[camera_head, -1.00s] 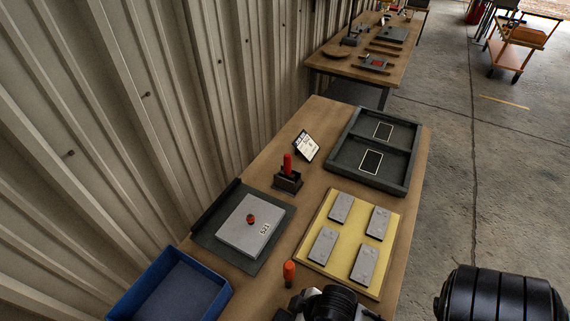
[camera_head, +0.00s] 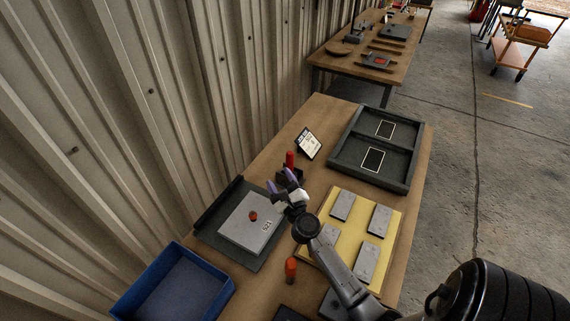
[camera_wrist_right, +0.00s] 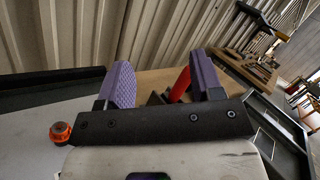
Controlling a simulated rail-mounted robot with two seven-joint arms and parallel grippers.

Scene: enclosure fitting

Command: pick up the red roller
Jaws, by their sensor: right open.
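The red roller (camera_head: 290,159) stands upright in a small dark holder (camera_head: 297,173) near the wall side of the bench; its lower part is hidden. My right gripper (camera_head: 281,181) is open and empty, just in front of the holder in the head view. In the right wrist view the red roller (camera_wrist_right: 181,84) shows between the purple finger pads, close to the right-hand one. I cannot tell whether it lies between the fingers or beyond them. My left gripper is not in view.
A grey plate (camera_head: 240,232) with an orange-red knob lies on a dark mat. Nearby are a yellow board (camera_head: 328,212) with several grey blocks, a dark two-bay tray (camera_head: 400,183), a small sign (camera_head: 308,144), an orange handle (camera_head: 291,268) and a blue bin (camera_head: 132,292).

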